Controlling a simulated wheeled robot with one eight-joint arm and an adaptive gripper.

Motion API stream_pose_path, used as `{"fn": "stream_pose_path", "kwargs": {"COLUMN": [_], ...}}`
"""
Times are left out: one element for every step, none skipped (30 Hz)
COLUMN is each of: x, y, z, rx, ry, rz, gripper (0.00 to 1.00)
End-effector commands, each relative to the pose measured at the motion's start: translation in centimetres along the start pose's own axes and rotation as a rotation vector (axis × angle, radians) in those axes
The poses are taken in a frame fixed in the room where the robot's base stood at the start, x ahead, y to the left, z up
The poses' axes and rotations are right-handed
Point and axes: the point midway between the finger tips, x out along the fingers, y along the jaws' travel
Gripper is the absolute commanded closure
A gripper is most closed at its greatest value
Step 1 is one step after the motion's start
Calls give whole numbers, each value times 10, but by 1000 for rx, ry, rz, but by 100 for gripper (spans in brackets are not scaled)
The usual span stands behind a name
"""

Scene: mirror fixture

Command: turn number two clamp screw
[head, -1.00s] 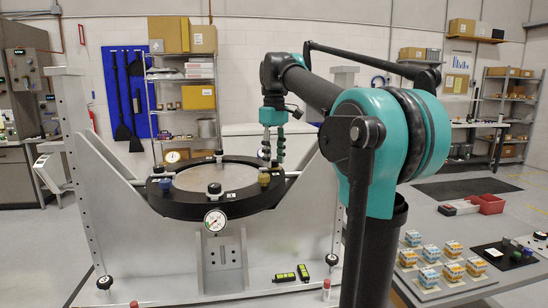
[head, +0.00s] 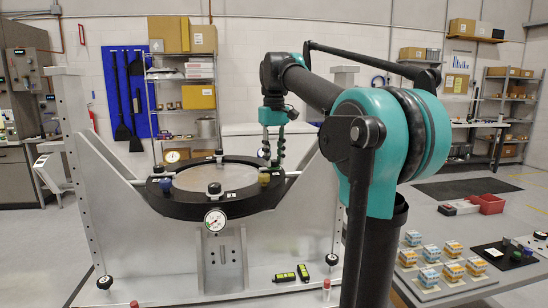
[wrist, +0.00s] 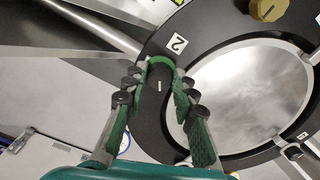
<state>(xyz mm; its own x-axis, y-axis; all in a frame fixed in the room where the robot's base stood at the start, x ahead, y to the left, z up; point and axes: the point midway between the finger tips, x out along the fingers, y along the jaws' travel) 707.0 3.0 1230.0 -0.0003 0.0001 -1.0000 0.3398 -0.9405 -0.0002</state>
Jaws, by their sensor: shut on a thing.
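The round black mirror fixture (head: 190,208) holds a shiny disc (head: 215,177) in the middle. In the wrist view, the white label "2" (wrist: 177,44) lies on the black ring (wrist: 225,32). Beside the label is the number two clamp screw (wrist: 160,60), showing a green curved edge. My gripper (wrist: 159,72) points down with its two fingers on either side of this screw, shut on it. A short white mark shows on the dark surface between the fingers. In the head view, my gripper (head: 271,157) is at the ring's back right; the screw cannot be made out there.
Other knobs stand around the ring: a yellow one (wrist: 268,9), a blue one (head: 166,184) and a black one in front (head: 214,188). A dial gauge (head: 215,220) hangs at the front. Grey side plates (head: 105,190) flank the ring. Small boxes (head: 430,278) sit on the right table.

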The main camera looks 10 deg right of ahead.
Motion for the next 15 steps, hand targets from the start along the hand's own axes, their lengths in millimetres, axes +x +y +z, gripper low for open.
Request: {"fn": "stream_pose_path", "kwargs": {"x": [0,0,0,0,0,0,0,0,0,0,0,0,0,0,0], "y": [0,0,0,0,0,0,0,0,0,0,0,0,-1,-1,-1], "z": [0,0,0,0,0,0,0,0,0,0,0,0,0,0,0], "rx": [43,72,110,139,167,205,232,259,294,320,345,377,400,422,450], "ry": [1,1,1,1,1,1,1,1,1,1,1,1,1,1,1], "rz": [0,0,0,0,0,0,0,0,0,0,0,0,0,0,0], "gripper": [100,100,100,100,100,100,100,100,100,100,100,100,100,100,100]}}
